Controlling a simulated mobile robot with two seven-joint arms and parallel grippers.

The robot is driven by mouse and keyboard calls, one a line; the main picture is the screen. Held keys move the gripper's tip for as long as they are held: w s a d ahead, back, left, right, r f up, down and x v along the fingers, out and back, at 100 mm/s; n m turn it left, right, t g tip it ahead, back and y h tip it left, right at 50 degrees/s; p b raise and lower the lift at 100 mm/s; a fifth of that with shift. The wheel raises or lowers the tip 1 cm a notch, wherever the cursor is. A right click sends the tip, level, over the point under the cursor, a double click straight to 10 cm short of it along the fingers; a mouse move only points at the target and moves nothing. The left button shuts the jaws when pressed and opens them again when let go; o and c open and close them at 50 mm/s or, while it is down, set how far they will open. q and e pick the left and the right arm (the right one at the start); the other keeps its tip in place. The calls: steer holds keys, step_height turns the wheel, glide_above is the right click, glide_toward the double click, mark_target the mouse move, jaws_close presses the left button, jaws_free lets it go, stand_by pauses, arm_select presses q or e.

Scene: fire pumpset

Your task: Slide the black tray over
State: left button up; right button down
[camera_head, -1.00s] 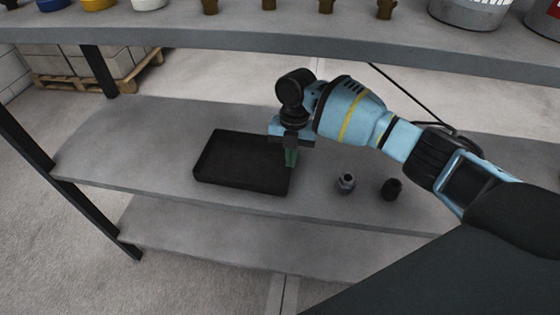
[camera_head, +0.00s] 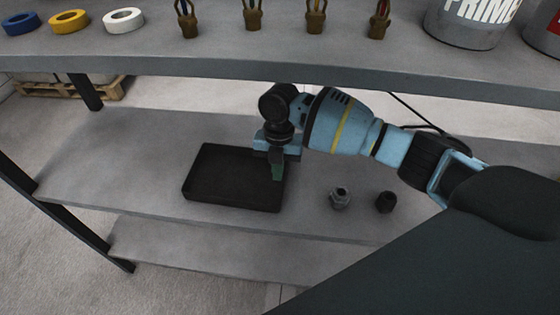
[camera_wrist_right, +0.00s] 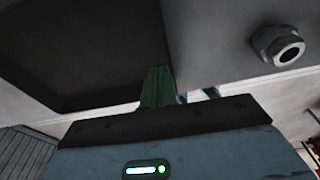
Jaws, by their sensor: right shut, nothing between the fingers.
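The black tray (camera_head: 225,178) lies flat on the middle shelf, left of centre in the head view. It also fills the upper left of the right wrist view (camera_wrist_right: 85,45). My right gripper (camera_head: 277,172) points down at the tray's right edge, with its green fingers shut and nothing between them. In the right wrist view the shut fingers (camera_wrist_right: 158,85) are at the tray's right side. I cannot tell whether they touch it. My left gripper is not in view.
A grey hex fitting (camera_head: 340,197) and a dark fitting (camera_head: 385,202) stand right of the tray. The middle shelf (camera_head: 110,165) is bare left of the tray.

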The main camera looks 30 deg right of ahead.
steer(key=p, duration=0.2)
glide_above(274, 212)
steer(key=shift+w+f, duration=0.3)
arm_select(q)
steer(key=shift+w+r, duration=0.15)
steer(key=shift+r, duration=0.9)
arm_select(e)
steer(key=shift+s+f, duration=0.1)
steer(key=shift+f, duration=0.45)
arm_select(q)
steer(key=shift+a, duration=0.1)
